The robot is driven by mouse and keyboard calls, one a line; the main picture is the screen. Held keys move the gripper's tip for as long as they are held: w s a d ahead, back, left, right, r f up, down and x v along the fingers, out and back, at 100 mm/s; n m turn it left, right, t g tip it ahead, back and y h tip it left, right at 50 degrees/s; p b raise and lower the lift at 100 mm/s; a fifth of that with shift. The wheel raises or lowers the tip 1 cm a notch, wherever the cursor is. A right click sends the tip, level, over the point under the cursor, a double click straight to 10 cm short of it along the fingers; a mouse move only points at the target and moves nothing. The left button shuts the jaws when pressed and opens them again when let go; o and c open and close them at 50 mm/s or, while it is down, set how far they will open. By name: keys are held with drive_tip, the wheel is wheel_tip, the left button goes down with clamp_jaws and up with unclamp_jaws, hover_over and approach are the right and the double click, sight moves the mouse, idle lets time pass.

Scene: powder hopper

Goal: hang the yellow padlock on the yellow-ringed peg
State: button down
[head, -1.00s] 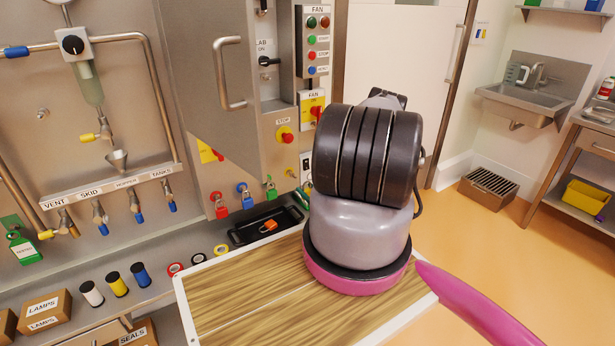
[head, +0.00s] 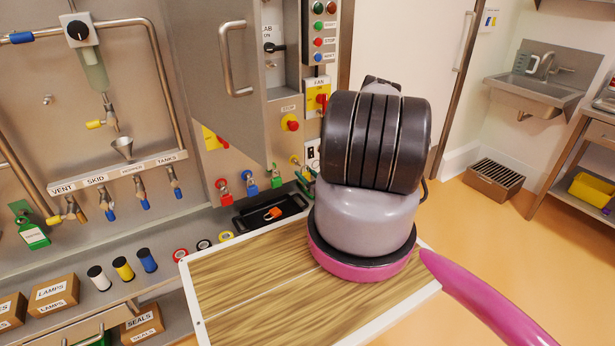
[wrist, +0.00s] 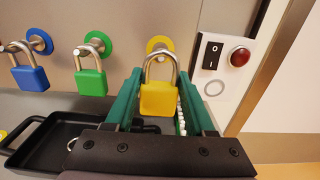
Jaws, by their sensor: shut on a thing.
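The yellow padlock (wrist: 158,98) is upright between the green fingers of my gripper (wrist: 158,85), which is shut on its body in the wrist view. Its silver shackle points up. The yellow-ringed peg (wrist: 160,43) is on the steel panel right behind the shackle's top, and the peg's tip shows at the shackle's arch. I cannot tell whether the shackle is around the peg or just in front of it. In the head view the yellow ring (head: 294,159) shows small beside my arm, which hides the padlock and most of my gripper.
A green padlock (wrist: 90,83) and a blue padlock (wrist: 30,78) hang on pegs to the left. A red padlock (head: 225,194) hangs further left. A black tray (head: 247,219) with an orange item lies below. A switch plate (wrist: 212,62) is close on the right.

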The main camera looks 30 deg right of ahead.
drive_tip(key=shift+w+f, duration=0.2)
drive_tip(key=shift+w, duration=0.6)
drive_tip(key=shift+w+f, duration=0.2)
drive_tip(key=shift+w, duration=0.6)
drive_tip(key=shift+w+f, duration=0.2)
drive_tip(key=shift+w, duration=0.6)
drive_tip(key=shift+a, duration=0.1)
drive_tip(key=shift+c, duration=0.9)
unclamp_jaws()
drive_tip(key=s, duration=1)
drive_tip(key=shift+s+d, duration=0.2)
drive_tip(key=shift+s, duration=0.15)
